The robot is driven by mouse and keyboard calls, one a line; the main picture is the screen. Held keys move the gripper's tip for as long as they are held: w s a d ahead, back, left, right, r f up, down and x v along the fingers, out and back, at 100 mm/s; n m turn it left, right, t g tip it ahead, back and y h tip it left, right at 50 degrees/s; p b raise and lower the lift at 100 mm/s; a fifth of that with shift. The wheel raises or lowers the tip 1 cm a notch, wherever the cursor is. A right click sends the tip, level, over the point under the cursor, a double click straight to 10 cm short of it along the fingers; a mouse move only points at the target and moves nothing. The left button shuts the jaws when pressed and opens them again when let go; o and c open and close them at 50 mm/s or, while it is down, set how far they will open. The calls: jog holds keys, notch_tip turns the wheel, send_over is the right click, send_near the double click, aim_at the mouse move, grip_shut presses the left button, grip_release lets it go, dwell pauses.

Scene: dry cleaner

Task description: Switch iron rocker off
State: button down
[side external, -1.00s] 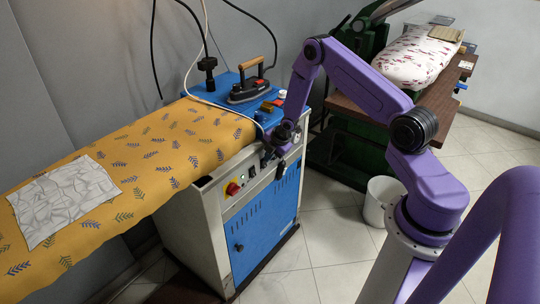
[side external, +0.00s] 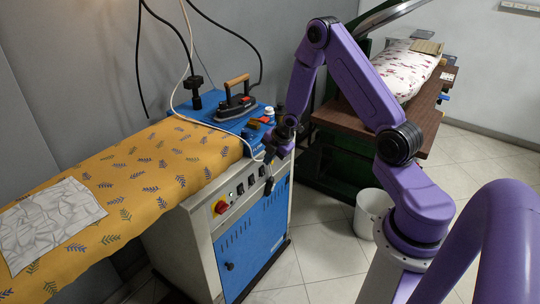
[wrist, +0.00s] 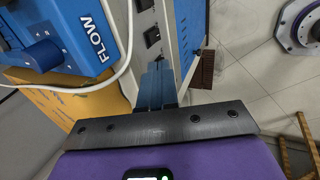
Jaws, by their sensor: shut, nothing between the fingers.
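Several black rocker switches (side external: 240,188) sit in a row on the pale front panel of the ironing station (side external: 203,228), right of a red knob on a yellow plate (side external: 221,207). Labels are too small to read, so I cannot tell which rocker is the iron's or how it is set. My gripper (side external: 268,186) is at the panel's right end, pointing down, its fingers shut and empty. In the wrist view, the shut fingers (wrist: 157,88) are beside the panel, with a black rocker (wrist: 152,36) just beyond them. Contact with any switch cannot be made out.
The iron (side external: 236,103) stands on the blue top above the panel. A white cable (wrist: 100,85) loops close to the fingers. The yellow ironing board (side external: 130,180) extends left. A white bin (side external: 371,212) and a brown press table (side external: 345,118) stand right.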

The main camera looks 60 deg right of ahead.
jog(key=shift+s+r, duration=0.15)
jog(key=shift+r, duration=0.55)
jog(key=s+a+r+m+g, duration=0.1)
jog(key=s+a+r+m, duration=0.1)
jog(key=s+a+r, duration=0.55)
jog(key=s+a+r+m+g, duration=0.15)
jog(key=a+r, duration=0.35)
jog(key=a, duration=0.6)
jog(key=s+a+r+m+g, duration=0.1)
jog(key=s+a+r, duration=0.1)
jog(key=s, duration=0.9)
jog(key=s+a+r+m+g, duration=0.1)
jog(key=s+r, duration=0.4)
jog(key=s, duration=0.7)
jog(key=shift+a, duration=0.5)
jog(key=shift+f, duration=0.1)
